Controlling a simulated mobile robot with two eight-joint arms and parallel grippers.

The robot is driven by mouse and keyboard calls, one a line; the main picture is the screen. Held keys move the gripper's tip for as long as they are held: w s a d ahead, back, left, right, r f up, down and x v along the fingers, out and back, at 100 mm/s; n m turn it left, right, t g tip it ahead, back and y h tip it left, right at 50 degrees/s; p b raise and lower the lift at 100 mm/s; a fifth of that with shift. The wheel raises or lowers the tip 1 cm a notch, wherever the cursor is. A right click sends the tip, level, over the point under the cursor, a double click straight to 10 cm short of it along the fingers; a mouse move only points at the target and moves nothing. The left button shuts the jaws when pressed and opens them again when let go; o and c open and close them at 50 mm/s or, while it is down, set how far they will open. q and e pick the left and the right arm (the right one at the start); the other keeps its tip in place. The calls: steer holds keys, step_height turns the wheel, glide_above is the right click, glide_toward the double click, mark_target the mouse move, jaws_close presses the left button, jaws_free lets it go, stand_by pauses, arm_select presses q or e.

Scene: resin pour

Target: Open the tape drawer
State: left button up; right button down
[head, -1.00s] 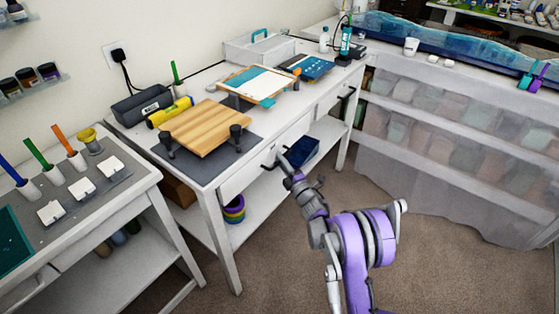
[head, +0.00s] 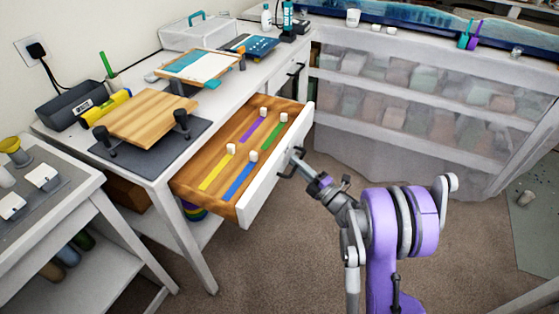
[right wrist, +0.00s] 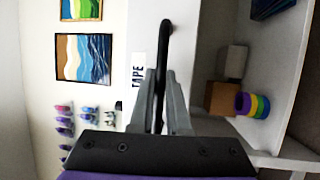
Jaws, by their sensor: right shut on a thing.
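The tape drawer (head: 262,192) is pulled well out of the white workbench in the head view. Its wooden inside shows yellow, blue, purple and green strips with small white pieces. My right gripper (head: 292,164) is at the drawer front, shut on its dark handle (right wrist: 166,38). In the right wrist view the two fingers of my right gripper (right wrist: 160,88) close around the handle bar. A label reading TAPE (right wrist: 137,76) is on the white drawer front beside it. My left gripper is not in view.
A wooden board (head: 146,116) on a dark mat stands on the bench above the drawer. A second white table (head: 60,222) stands at the left. A shelf with translucent bins (head: 420,108) is at the back right. Carpet (head: 285,260) in front of the drawer is clear.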

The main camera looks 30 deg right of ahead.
steer(key=shift+s+d, duration=0.85)
steer(key=shift+s, duration=0.2)
steer(key=c, duration=0.9)
jaws_free()
steer(key=v, duration=1)
steer(key=shift+s+d+b, duration=0.15)
steer(key=shift+s+b, duration=0.25)
